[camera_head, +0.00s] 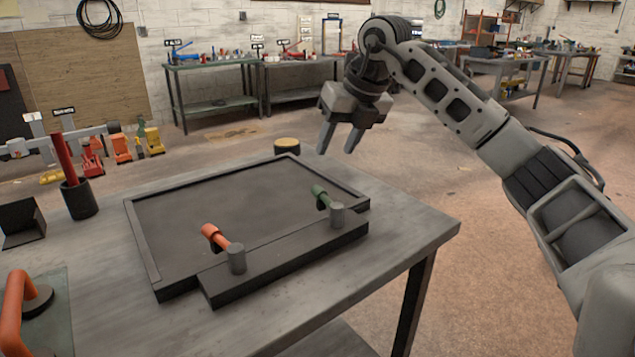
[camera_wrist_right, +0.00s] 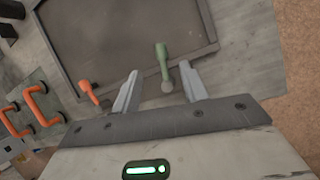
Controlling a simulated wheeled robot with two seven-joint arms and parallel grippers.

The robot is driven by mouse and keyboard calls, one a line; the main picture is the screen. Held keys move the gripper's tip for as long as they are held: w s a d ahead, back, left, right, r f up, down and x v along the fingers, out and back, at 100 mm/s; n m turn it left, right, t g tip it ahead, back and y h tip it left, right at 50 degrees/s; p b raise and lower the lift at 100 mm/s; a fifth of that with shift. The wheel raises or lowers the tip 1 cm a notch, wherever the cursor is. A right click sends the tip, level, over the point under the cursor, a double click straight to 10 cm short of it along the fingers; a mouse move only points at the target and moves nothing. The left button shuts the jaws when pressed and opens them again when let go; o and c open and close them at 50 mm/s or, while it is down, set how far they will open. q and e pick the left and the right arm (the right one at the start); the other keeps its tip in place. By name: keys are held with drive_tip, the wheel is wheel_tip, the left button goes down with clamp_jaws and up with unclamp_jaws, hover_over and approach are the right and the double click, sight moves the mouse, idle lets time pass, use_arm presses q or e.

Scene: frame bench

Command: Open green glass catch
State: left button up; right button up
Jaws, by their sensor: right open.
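The green catch (camera_head: 321,196) is a small lever with a grey round post, mounted at the right end of a dark bar along the near side of the frame (camera_head: 156,267). An orange catch (camera_head: 216,238) with a similar post sits on the left of the same bar. My right gripper (camera_head: 340,142) is open and empty, above and behind the frame's right side, apart from the green catch. In the right wrist view the green catch (camera_wrist_right: 162,60) shows between and beyond the open fingers (camera_wrist_right: 160,88), and the orange catch (camera_wrist_right: 89,92) lies left of them. My left gripper is not in view.
The frame lies on a grey table (camera_head: 405,218). A dark cup (camera_head: 79,200) holding a red stick stands at the left, beside a black holder (camera_head: 20,222). An orange handle (camera_head: 14,305) is at the near left. A round yellow-topped piece (camera_head: 287,146) stands behind the frame.

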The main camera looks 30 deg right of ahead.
sight(318, 186)
drive_tip(key=x, duration=1.1)
drive_tip(key=shift+a+r, duration=0.1)
clamp_jaws()
